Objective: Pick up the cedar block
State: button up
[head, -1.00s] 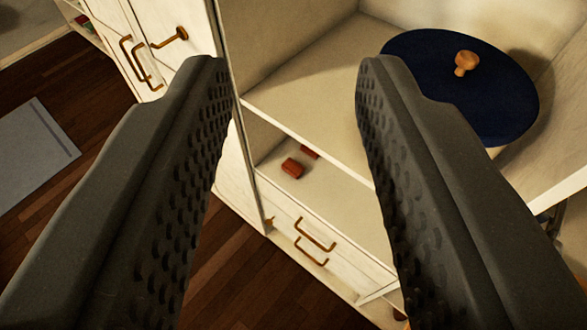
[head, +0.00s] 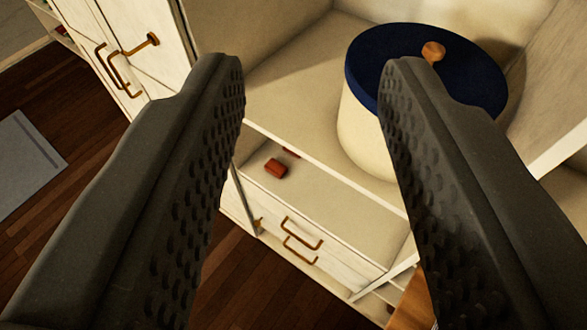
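A small reddish-brown block (head: 276,168), which looks like the cedar block, lies on the lower shelf (head: 340,205) of a cream cabinet. A second reddish piece (head: 291,153) shows just behind it, mostly hidden by the edge of the shelf above. My gripper (head: 312,85) is open and empty, its two dark, bumpy fingers spread wide. In the picture the block lies between the fingers, farther off than they are. It is not touched by either finger.
A cream round box with a blue lid (head: 400,60) and wooden knob stands on the upper shelf (head: 300,90). Drawers with brass handles (head: 300,240) are below the block's shelf. A cabinet door (head: 140,50) is at left. Dark wood floor (head: 60,210) and a grey mat (head: 25,160) lie at left.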

aim_at(275, 168)
jog(key=z, duration=1.2)
jog(key=k, duration=1.05)
jog(key=u, duration=0.75)
jog(key=i, duration=1)
jog(key=z, duration=0.05)
